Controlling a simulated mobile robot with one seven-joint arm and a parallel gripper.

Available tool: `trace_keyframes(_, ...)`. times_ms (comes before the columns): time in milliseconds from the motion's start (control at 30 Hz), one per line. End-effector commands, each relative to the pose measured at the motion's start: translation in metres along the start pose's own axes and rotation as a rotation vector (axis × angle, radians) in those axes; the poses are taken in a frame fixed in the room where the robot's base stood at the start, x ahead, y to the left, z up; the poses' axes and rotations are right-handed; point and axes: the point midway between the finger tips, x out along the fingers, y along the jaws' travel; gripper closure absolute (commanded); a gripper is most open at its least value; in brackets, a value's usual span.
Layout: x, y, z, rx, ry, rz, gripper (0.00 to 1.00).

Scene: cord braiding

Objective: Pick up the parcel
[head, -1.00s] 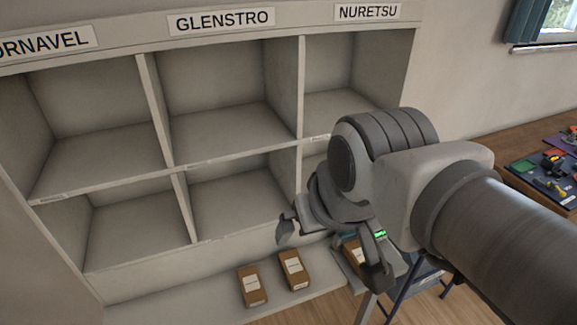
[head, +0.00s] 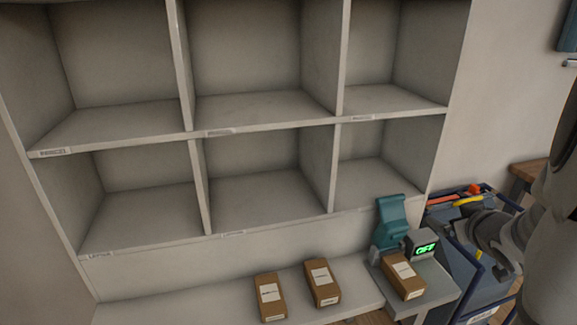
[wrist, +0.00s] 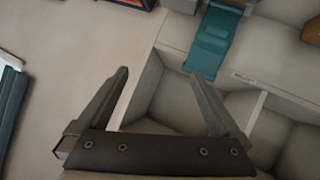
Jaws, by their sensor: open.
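Three brown parcels with white labels show in the head view. One parcel (head: 403,277) lies on a small grey stand (head: 438,283) at the lower right, beside a teal device. The other two, a left parcel (head: 270,297) and a middle parcel (head: 322,283), lie on the ledge below the shelves. My gripper shows in the wrist view (wrist: 158,75) with its two fingers spread and nothing between them. In the head view my arm is at the right edge, to the right of the stand, and the fingers are not clear there.
The teal device (head: 391,222) stands at the back of the stand, with a small box with a green display (head: 425,248) beside it. The shelf unit (head: 230,245) has empty compartments. A blue cart (head: 455,262) holding colourful items stands to the right, near my arm.

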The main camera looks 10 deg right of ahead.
Motion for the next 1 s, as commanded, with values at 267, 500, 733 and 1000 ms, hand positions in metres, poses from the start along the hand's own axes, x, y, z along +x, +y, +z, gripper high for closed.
trace_keyframes(267,0.002,-0.030,0.151,0.085,0.072,-0.207,0.00)
trace_keyframes(500,-0.018,-0.055,0.194,0.181,0.152,-0.330,0.00)
trace_keyframes(733,-0.002,-0.067,0.194,0.192,0.168,-0.354,0.00)
trace_keyframes(1000,0.054,-0.086,0.183,0.190,0.167,-0.353,0.00)
